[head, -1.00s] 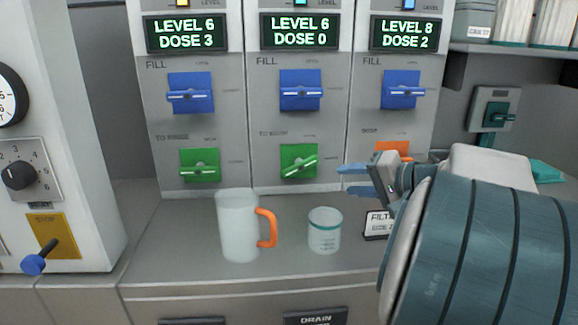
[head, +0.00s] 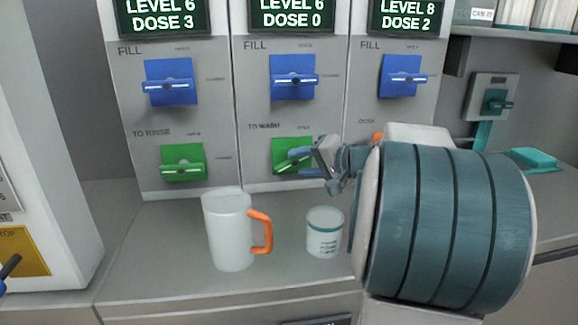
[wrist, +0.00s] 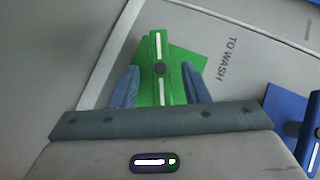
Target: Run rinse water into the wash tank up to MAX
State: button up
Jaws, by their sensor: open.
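The green TO WASH valve (head: 285,158) is on the middle panel, below the blue FILL valve (head: 293,78). Its display (head: 292,14) reads LEVEL 6, DOSE 0. My gripper (head: 302,162) is at the green valve, its blue fingers partly covering the handle in the head view. In the wrist view the valve's green handle (wrist: 159,66) stands at a slant to its square plate. My open fingers (wrist: 164,88) lie either side of the handle's near end, with gaps showing. A level gauge or MAX mark does not show.
A white mug (head: 229,230) with an orange handle and a small beaker (head: 324,232) stand on the counter below. The left panel has a green TO RINSE valve (head: 183,163) and a blue FILL valve (head: 170,83). The right panel has a blue valve (head: 402,77).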

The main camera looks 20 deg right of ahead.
aim_at(296, 163)
jog(key=shift+x, duration=2.35)
grip_shut()
jog(key=b, duration=0.3)
jog(key=shift+f+m+t+y+b, duration=0.3)
jog(key=shift+f+b, duration=0.05)
jog(key=m+t+y+b, duration=0.1)
jog(key=b, duration=0.3)
jog(key=shift+r+m, duration=0.15)
jog(key=shift+m, duration=0.15)
jog(key=shift+r+m+t+y+b, duration=0.3)
jog(key=shift+r+m+t+b, duration=0.1)
jog(key=shift+b, duration=0.15)
grip_release()
